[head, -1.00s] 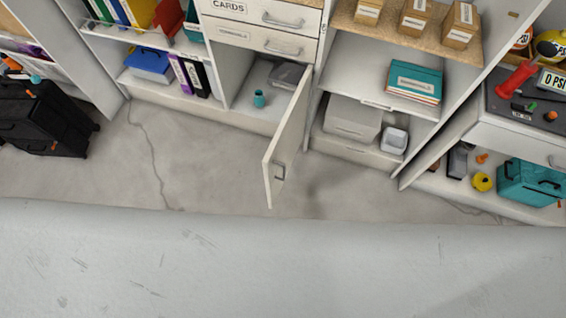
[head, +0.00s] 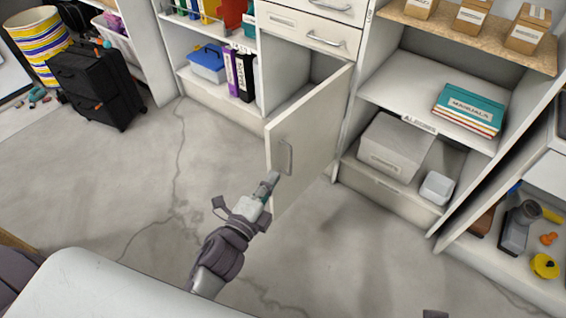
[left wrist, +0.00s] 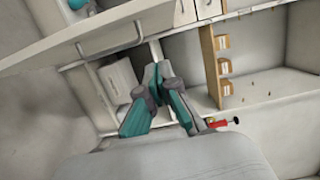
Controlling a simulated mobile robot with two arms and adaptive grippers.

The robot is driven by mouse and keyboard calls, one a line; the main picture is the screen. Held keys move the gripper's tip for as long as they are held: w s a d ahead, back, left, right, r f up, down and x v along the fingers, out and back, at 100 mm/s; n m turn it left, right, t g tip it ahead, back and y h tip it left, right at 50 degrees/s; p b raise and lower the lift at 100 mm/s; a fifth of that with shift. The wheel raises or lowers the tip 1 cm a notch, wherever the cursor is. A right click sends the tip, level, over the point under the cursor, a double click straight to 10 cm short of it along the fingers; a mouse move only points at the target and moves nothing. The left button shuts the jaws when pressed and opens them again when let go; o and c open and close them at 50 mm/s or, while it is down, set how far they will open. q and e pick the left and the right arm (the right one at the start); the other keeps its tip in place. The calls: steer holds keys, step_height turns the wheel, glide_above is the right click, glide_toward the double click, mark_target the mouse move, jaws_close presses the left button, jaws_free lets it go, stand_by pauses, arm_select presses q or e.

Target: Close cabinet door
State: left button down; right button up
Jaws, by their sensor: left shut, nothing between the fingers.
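The cabinet door (head: 312,130) stands open in the head view, swung out from the lower compartment below the drawers. Its bar handle (head: 286,156) is near the free edge. My left gripper (head: 270,184) is shut and empty. It overlaps the lower part of the door in the picture, just below the handle; I cannot tell whether it touches. In the left wrist view, the shut fingers (left wrist: 158,72) point toward the shelving. The door panel (left wrist: 50,42) and its handle (left wrist: 110,46) lie to their upper left.
The open compartment (head: 292,105) lies behind the door. A grey box (head: 393,145) and a white bin (head: 437,187) sit on the lower shelf to the right. A black case (head: 95,82) stands at the left. The floor (head: 130,170) left of the door is clear.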

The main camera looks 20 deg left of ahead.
mark_target(276, 144)
arm_select(q)
steer(key=w, duration=0.3)
steer(key=w+d, duration=0.1)
steer(key=w, duration=0.3)
steer(key=w+b, duration=0.1)
steer(key=w, duration=0.2)
steer(key=shift+w+d, duration=0.2)
steer(key=shift+d, duration=0.05)
steer(key=shift+w+a, duration=0.3)
steer(key=shift+a, duration=0.65)
steer(key=shift+w+a, duration=0.25)
steer(key=shift+a, duration=0.65)
steer(key=shift+a+r, duration=0.1)
steer(key=shift+a, duration=0.05)
